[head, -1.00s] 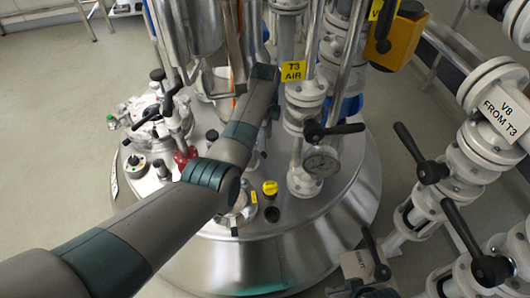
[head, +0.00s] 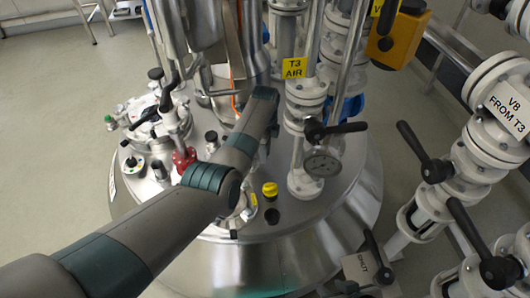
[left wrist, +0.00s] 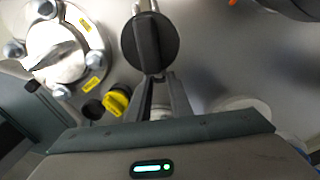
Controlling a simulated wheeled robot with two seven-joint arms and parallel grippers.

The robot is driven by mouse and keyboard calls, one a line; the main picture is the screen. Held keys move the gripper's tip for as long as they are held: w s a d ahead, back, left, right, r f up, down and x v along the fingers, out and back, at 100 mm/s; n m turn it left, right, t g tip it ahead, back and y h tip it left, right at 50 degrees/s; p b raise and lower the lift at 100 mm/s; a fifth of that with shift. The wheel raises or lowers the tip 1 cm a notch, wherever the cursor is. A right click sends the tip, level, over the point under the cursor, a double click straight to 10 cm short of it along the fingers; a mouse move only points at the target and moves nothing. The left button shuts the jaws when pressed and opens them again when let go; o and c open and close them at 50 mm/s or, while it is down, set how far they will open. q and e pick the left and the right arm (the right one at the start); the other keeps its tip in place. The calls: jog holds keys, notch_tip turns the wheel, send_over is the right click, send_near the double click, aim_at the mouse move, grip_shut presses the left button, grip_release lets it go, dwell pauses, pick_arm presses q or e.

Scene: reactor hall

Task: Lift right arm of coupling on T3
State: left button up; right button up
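The T3 vessel (head: 290,240) is a round steel tank with fittings on its lid. My left arm reaches over the lid from the left in the head view and hides part of it. My left gripper (left wrist: 161,80) shows in the left wrist view. Its two fingers are apart, with a gap between them. A black rounded part with a bar down its middle (left wrist: 150,42) is just beyond the fingertips; contact cannot be told. I cannot make out for sure which fitting is the coupling, or its right arm. My right gripper is not in view.
A yellow cap (head: 270,188) and a bolted round flange (left wrist: 58,50) are on the lid. A pipe labelled T3 AIR (head: 293,67), a gauge (head: 322,163) and a black valve handle (head: 335,130) stand to the right. V8 piping (head: 508,110) is at the far right.

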pick_arm(q)
grip_shut()
jog(key=shift+r, duration=0.15)
jog(key=shift+r+h+p, duration=0.25)
jog(key=shift+h+p, duration=0.45)
jog(key=shift+p, duration=0.25)
jog(key=shift+d+r+g+h, duration=0.1)
jog(key=shift+g+h, duration=0.4)
jog(key=shift+h, duration=0.3)
jog(key=shift+r+h, duration=0.1)
jog(key=shift+h, duration=0.7)
jog(key=shift+s+d+r+g+h+b, duration=0.15)
jog(key=shift+r+g+h+b, duration=0.15)
jog(key=shift+h+b, duration=0.15)
pick_arm(e)
jog(key=shift+s+d+g+h, duration=0.3)
jog(key=shift+s+d+g, duration=0.15)
jog(key=shift+d, duration=0.35)
